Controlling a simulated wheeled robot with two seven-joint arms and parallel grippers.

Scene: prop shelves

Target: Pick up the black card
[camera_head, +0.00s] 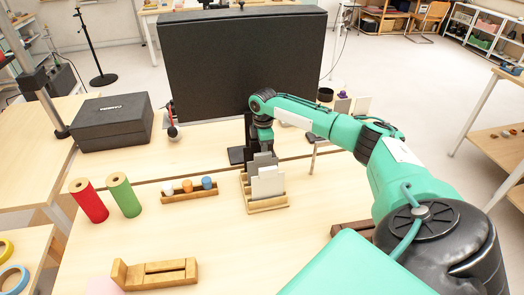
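A wooden card holder (268,205) stands on the table in the middle of the view, with grey and white cards (268,182) upright in slots. My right arm comes in from the right and its gripper (251,148) points down just behind the holder's rear cards. Its dark fingers blend with the dark things behind, so I cannot tell whether they are open or hold anything. I cannot make out a black card for certain; it may be hidden at the gripper. My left gripper is not in view.
A large black panel (235,60) stands behind the holder. A black box (112,122), red cylinder (88,201) and green cylinder (124,195) stand left. A wooden tray (190,195) holds small pegs; a wooden block (155,273) lies in front.

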